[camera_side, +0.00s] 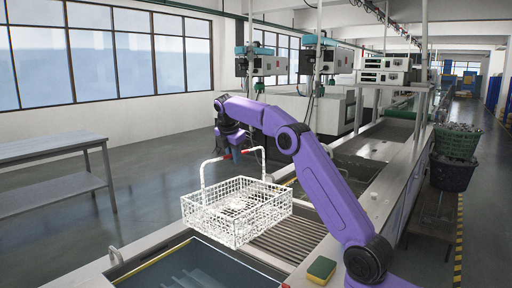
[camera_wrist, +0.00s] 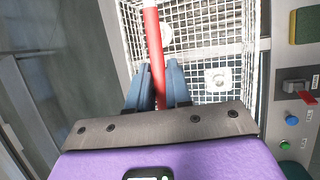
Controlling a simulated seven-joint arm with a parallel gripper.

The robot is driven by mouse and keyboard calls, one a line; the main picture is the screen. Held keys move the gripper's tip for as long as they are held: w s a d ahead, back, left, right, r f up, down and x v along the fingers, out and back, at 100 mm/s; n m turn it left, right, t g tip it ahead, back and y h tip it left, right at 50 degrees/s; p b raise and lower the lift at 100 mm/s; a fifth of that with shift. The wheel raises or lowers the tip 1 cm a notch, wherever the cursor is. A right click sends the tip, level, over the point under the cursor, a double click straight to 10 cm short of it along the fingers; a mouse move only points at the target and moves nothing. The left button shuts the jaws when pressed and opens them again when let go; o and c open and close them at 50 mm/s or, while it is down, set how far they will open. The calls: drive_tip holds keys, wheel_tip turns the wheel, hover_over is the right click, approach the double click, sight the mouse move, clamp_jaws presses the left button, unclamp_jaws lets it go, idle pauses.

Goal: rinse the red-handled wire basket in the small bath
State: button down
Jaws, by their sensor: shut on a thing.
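The white wire basket (camera_side: 238,228) hangs roughly level from its tall handle with a red grip, between the near bath and the ribbed drainboard in the picture. A few small pale parts lie in it. My gripper (camera_side: 233,146) is shut on the red grip. In the wrist view, the fingers (camera_wrist: 158,88) close around the red bar (camera_wrist: 153,45), with the basket mesh (camera_wrist: 210,30) beneath. The near bath (camera_side: 185,268) has dark bluish liquid and is cut off by the frame. Another bath opening (camera_side: 345,180) lies farther back, partly behind my arm. I cannot tell which is the small bath.
The ribbed drainboard (camera_side: 290,238) lies right of the basket. A yellow-green sponge (camera_side: 321,268) sits on the front rim. A panel with a switch and buttons (camera_wrist: 292,118) shows in the wrist view. A metal table (camera_side: 50,150) stands left, and dark baskets (camera_side: 455,160) are stacked right.

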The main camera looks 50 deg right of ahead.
drive_tip(key=s+a+f, duration=0.2)
drive_tip(key=a, duration=0.9)
drive_tip(key=s+a+f, duration=0.2)
drive_tip(key=s+a, duration=0.1)
drive_tip(key=a, duration=0.9)
wheel_tip(320, 180, down, 24)
drive_tip(key=shift+w+r+n+t, duration=0.15)
drive_tip(key=shift+r+n+t, duration=0.15)
drive_tip(key=shift+t, duration=0.1)
idle(1.0)
drive_tip(key=shift+d+f, duration=0.1)
idle(3.2)
